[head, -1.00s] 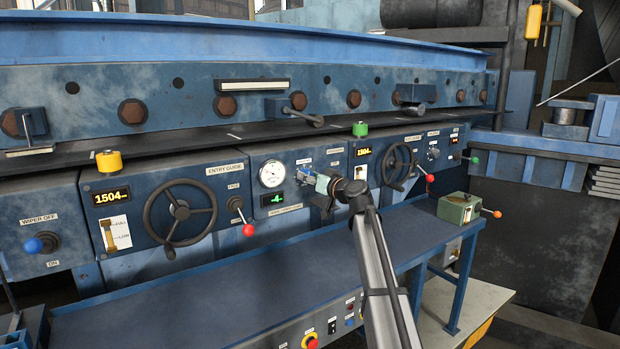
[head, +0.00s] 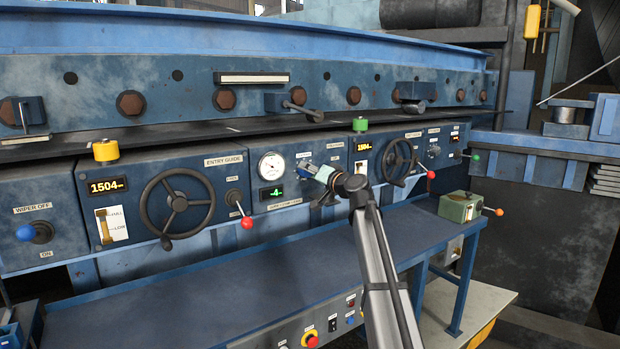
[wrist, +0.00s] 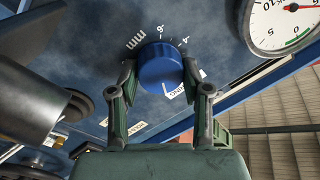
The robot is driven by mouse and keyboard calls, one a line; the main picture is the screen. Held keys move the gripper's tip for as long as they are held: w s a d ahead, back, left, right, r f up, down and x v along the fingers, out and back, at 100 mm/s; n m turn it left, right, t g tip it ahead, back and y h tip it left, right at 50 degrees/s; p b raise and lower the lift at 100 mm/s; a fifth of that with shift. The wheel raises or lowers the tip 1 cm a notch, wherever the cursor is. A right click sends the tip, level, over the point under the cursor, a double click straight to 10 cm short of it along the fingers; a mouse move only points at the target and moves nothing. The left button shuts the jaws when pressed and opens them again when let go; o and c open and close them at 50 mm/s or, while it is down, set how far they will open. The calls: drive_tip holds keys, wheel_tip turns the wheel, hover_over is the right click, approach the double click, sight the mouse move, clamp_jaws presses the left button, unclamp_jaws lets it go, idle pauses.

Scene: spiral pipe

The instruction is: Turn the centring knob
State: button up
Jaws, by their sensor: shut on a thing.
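The centring knob, a round blue knob (wrist: 160,66), sits on the blue panel among white scale marks in the wrist view. My gripper (wrist: 160,82) has a finger on each side of it and is shut on its rim. The knob's near lower edge lies between the fingertips, and lettering beside it is partly covered. In the head view my gripper (head: 311,172) is against the middle panel, right of a white dial gauge (head: 271,166). A green readout (head: 271,193) below the gauge seems to show -4. The knob is mostly hidden there.
A black handwheel (head: 178,204) and a red-tipped lever (head: 246,222) stand out left of my gripper. Another handwheel (head: 399,161) is close on its right. A blue shelf (head: 200,280) runs below, mostly bare, with a green box (head: 459,207) at its right end.

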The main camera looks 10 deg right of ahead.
drive_tip(key=m+p, duration=0.1)
drive_tip(key=m, duration=1.1)
drive_tip(key=shift+f+m+t+h+p, duration=0.1)
drive_tip(key=shift+m+t+h+p, duration=0.2)
drive_tip(key=shift+m+t+p, duration=0.1)
drive_tip(key=o, duration=1.2)
drive_tip(key=shift+w+f, duration=0.1)
drive_tip(key=v, duration=1.2)
drive_tip(key=shift+a, duration=0.1)
